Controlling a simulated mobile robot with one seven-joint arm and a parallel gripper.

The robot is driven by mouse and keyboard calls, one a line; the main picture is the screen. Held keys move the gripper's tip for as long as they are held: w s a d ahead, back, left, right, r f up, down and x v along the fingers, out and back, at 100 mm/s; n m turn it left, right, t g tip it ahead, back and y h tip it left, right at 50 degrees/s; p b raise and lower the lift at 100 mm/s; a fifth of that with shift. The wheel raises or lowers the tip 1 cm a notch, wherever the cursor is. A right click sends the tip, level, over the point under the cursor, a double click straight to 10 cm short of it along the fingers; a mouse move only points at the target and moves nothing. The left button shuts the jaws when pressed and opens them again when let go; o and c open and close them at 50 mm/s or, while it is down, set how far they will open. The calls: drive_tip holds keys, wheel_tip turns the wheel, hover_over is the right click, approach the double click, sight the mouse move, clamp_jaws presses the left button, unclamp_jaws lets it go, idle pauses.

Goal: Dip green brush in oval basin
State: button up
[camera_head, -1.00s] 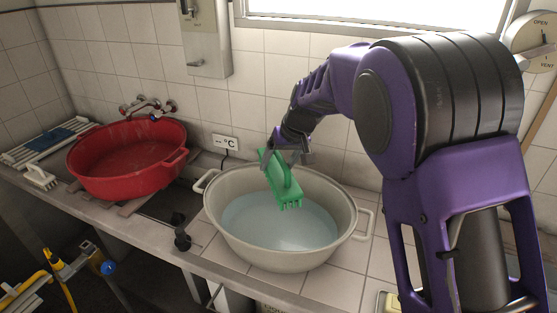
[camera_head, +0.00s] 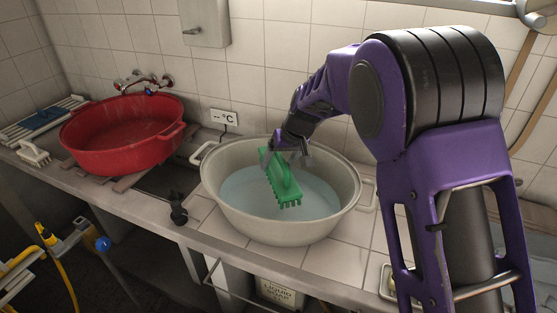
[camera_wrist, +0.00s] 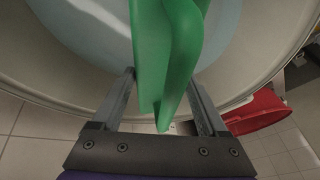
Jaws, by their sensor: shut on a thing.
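The green brush (camera_head: 283,183) is in my gripper (camera_head: 290,150), over the oval basin (camera_head: 219,208). The basin is off-white with two side handles and holds pale bluish water (camera_head: 240,190). In the head view the brush is tilted, bristles down, and overlaps the water; I cannot tell whether the bristles touch it. In the wrist view the green brush (camera_wrist: 170,55) lies between the two fingers of my gripper (camera_wrist: 165,90), with the basin rim (camera_wrist: 262,82) behind. The fingers are shut on the brush.
A red tub (camera_head: 120,140) stands left of the basin, below wall taps (camera_head: 145,82). A white brush (camera_head: 33,153) lies at the counter's far left. A dark valve handle (camera_head: 178,208) is by the basin's left. A temperature display (camera_head: 223,117) is on the wall behind.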

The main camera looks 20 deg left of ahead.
wheel_tip(320, 180, down, 8)
drive_tip(key=b, duration=0.5)
drive_tip(key=shift+f, duration=1.1)
drive_tip(key=shift+r, duration=0.1)
idle(0.7)
drive_tip(key=shift+r+p, duration=5.7)
drive_tip(key=shift+r, duration=3.4)
